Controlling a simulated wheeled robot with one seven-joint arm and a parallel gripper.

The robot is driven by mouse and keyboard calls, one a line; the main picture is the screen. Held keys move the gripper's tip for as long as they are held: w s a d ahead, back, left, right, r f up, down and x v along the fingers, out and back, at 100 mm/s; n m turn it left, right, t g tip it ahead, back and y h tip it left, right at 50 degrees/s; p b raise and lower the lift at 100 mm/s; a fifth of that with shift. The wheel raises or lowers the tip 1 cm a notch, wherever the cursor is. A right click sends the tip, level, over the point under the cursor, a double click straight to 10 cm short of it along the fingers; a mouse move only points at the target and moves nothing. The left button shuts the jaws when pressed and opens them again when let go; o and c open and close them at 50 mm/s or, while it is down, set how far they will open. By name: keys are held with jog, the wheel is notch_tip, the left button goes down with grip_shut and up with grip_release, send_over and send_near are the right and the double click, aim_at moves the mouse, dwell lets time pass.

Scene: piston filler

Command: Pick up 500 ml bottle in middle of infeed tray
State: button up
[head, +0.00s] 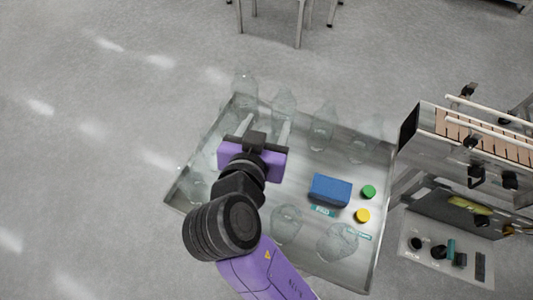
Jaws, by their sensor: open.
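The infeed tray (350,273) is a metal tray holding several clear, see-through bottles. A row of bottles stands along its far side: one at the far left (244,85), one right of it (284,103), one further right (322,125) and one near the right corner (366,142). Two more clear bottles are near the front, one (286,224) left of the other (337,242). My gripper (266,130) is over the left-middle part of the tray, its fingers apart. I cannot tell whether a bottle is between or under the fingers. Bottle sizes cannot be read.
A machine with a conveyor (485,140) stands to the right. A lower panel (445,255) holds dark parts. The floor at left is clear.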

grip_shut()
jog(key=shift+r, duration=0.1)
